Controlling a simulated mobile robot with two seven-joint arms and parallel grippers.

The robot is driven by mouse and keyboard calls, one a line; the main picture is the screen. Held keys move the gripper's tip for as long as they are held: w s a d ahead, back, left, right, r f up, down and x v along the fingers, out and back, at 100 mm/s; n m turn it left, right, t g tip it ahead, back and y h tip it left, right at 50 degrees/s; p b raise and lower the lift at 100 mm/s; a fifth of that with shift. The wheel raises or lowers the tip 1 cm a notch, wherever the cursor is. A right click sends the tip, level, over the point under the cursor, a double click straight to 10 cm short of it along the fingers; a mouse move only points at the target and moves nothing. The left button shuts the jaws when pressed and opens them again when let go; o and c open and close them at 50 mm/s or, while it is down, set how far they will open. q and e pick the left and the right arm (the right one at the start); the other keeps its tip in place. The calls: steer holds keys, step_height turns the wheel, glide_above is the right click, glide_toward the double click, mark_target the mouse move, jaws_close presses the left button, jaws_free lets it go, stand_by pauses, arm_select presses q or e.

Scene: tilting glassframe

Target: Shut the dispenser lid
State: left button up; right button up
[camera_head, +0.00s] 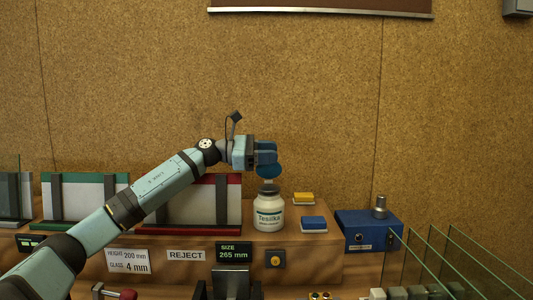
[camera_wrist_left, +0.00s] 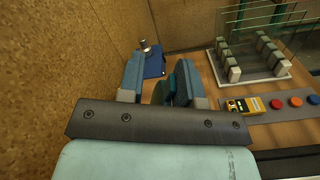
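The dispenser is a white bottle (camera_head: 269,215) labelled "Testika", upright on the wooden bench ledge. A dark blue round lid (camera_head: 268,171) stands raised above its grey neck. My left gripper (camera_head: 267,152) is just above the lid, at its upper edge in the head view. In the left wrist view the two fingers of my left gripper (camera_wrist_left: 160,85) are apart, with a visible gap. A dark teal piece, perhaps the lid, shows close to the right finger; whether it touches is unclear. The bottle is hidden in that view. My right gripper is not in view.
Right of the bottle are yellow (camera_head: 303,197) and blue (camera_head: 314,223) pads and a blue box (camera_head: 367,231) with a metal knob. Upright glass panes (camera_head: 440,262) stand at far right. Framed panels (camera_head: 85,198) stand behind my arm. The cork wall (camera_head: 330,100) is close behind.

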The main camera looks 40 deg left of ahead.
arm_select(q)
steer(key=b+v, duration=0.2)
steer(key=v, duration=1)
steer(key=shift+s+a+f, duration=0.15)
steer(key=shift+f, duration=0.05)
steer(key=shift+s+a+r+b, duration=0.1)
steer(key=shift+s+a+b, duration=0.25)
steer(key=shift+a+b, duration=0.05)
steer(key=shift+s+a+r, duration=0.1)
steer(key=shift+s+a, duration=0.05)
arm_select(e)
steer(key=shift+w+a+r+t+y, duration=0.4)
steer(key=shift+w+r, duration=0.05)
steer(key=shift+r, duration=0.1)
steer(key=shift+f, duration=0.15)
